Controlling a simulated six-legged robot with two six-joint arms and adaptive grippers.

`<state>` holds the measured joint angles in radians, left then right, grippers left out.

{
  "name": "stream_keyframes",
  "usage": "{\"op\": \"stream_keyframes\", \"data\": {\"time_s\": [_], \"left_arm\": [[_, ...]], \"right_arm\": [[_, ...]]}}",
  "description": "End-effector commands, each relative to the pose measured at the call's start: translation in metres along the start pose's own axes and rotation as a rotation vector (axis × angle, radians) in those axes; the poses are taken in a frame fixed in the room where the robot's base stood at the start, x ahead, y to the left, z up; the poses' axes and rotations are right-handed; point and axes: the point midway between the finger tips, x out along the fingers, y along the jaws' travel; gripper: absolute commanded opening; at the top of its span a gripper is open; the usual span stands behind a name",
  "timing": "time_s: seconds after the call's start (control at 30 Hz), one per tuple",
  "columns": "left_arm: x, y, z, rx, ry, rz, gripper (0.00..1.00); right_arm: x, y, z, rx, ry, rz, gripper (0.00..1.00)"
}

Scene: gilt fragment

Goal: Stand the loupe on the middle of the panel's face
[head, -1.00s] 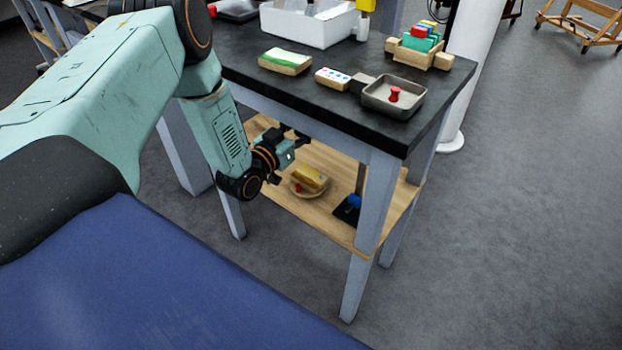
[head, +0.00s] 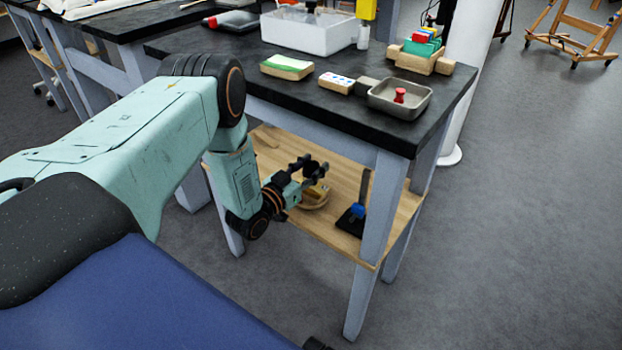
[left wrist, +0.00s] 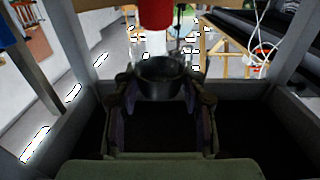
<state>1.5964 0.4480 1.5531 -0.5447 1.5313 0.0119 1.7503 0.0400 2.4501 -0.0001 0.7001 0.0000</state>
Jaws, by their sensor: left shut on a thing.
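My left gripper (head: 312,168) is under the tabletop, above the wooden lower shelf, near a shallow round bowl (head: 313,205). In the left wrist view its fingers (left wrist: 160,92) are shut on a dark, round, cup-like thing (left wrist: 160,68), which looks like the loupe. A red cylinder (left wrist: 155,14) shows just above it; I cannot tell whether the two are joined. A yellow-gold block (head: 318,191) lies in the bowl, partly hidden by the gripper. I cannot tell for sure which thing is the panel. My right gripper is not seen.
A dark stand with a blue part (head: 356,212) is on the shelf (head: 345,240), right of the bowl. Table legs (head: 380,205) and the black tabletop (head: 330,112) enclose the space. Above are a grey tray (head: 420,108) with a red piece and a green-topped block (head: 287,67).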

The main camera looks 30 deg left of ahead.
Motion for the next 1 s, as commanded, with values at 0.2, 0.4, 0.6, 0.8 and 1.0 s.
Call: {"op": "stream_keyframes", "data": {"time_s": [0.2, 0.4, 0.6, 0.8, 1.0], "left_arm": [[-0.001, 0.000, 0.029, 0.001, -0.001, 0.002, 0.15], [-0.002, 0.000, 0.026, 0.001, -0.001, 0.002, 0.15], [-0.002, 0.000, 0.031, 0.000, -0.001, 0.002, 0.43], [-0.002, 0.000, 0.030, 0.000, -0.001, 0.002, 0.60], [-0.002, 0.000, 0.030, 0.000, -0.001, 0.002, 0.65]], "right_arm": [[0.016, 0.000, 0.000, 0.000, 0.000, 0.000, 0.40], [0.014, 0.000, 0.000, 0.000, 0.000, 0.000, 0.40], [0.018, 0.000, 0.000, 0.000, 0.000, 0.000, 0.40], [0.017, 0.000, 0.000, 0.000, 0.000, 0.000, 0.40], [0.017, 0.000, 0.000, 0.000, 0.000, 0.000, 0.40]]}}
